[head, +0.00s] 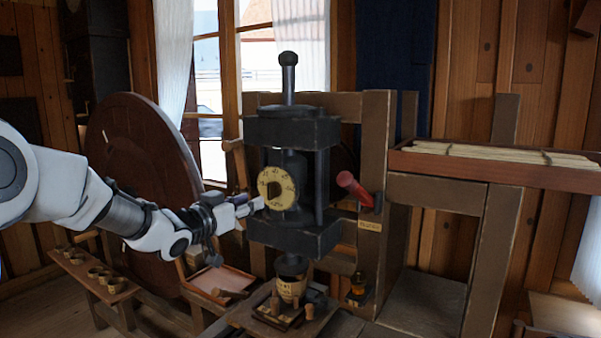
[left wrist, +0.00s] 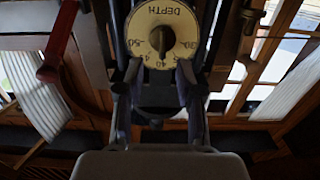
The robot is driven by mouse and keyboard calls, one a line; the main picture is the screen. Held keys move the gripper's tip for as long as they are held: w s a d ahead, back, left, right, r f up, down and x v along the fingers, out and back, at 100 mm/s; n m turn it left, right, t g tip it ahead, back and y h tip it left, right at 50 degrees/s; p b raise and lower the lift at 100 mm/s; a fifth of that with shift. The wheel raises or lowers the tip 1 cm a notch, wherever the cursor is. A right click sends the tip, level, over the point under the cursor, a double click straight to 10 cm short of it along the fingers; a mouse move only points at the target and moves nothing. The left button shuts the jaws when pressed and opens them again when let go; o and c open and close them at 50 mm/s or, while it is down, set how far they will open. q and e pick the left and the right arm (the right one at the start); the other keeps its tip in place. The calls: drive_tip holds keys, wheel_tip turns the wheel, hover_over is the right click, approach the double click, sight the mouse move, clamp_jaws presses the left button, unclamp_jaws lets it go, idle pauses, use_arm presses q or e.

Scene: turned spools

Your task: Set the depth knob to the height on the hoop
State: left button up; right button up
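The depth knob is a dark grip on a pale yellow round dial (head: 276,188) on the front of a black press. In the left wrist view the dial (left wrist: 161,32) shows the word DEPTH and numbers including 30, 40 and 50. The dark knob (left wrist: 161,40) stands at its middle. My left gripper (head: 258,204) is at the dial's lower left edge. In the left wrist view its two fingers (left wrist: 158,75) are apart with nothing between them, their tips by the dial's number edge. A small banded cup (head: 292,288) stands below the press; its marks are too small to read. My right gripper is not in view.
The black press (head: 292,131) stands in a wooden frame. A red-handled lever (head: 354,188) sticks out right of it, above a small label plate (head: 369,225). A large wooden wheel (head: 135,180) is behind my left arm. Small cups stand on a bench (head: 75,270) at left.

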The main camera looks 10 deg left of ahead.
sight(268, 185)
use_arm(q)
drive_tip(key=w+p, duration=0.1)
drive_tip(key=w, duration=0.1)
drive_tip(key=w+d+r+p, duration=0.1)
drive_tip(key=w, duration=0.1)
drive_tip(key=w+d+r+p, duration=0.1)
drive_tip(key=w, duration=0.2)
drive_tip(key=shift+d, duration=0.1)
drive_tip(key=shift+w+d+f, duration=0.1)
drive_tip(key=shift+w, duration=0.2)
drive_tip(key=shift+s+a, duration=0.2)
drive_tip(key=shift+s, duration=0.15)
drive_tip(key=shift+s+a, duration=0.15)
drive_tip(key=c, duration=0.5)
drive_tip(key=shift+r, duration=0.2)
clamp_jaws()
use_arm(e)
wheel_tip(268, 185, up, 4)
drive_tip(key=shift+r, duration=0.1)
